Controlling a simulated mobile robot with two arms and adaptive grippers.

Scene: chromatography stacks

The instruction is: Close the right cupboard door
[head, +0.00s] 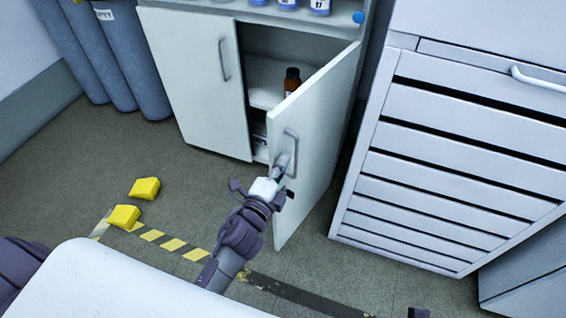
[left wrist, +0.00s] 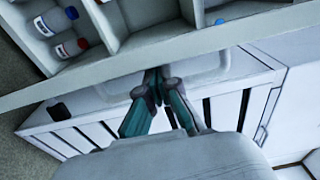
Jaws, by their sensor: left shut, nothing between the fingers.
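The right cupboard door (head: 318,140) is white and stands partly open, swung out toward me, with its hinge side at the right. Its grey bar handle (head: 291,150) is on the outer face near the free edge. My left gripper (head: 284,162) is at the lower part of this handle, in front of the door; whether it touches is unclear. Its teal fingers (left wrist: 158,88) are shut with nothing between them in the left wrist view. The left cupboard door (head: 195,75) is shut. My right gripper is not in view.
A brown bottle (head: 292,80) stands on the inner shelf. Blue-labelled bottles (head: 319,6) stand above the cupboard. A drawer cabinet (head: 450,150) stands close at the right. Yellow blocks (head: 145,188) lie on the floor at left, near a striped floor line (head: 172,244). Blue-grey cylinders (head: 120,50) stand at the back left.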

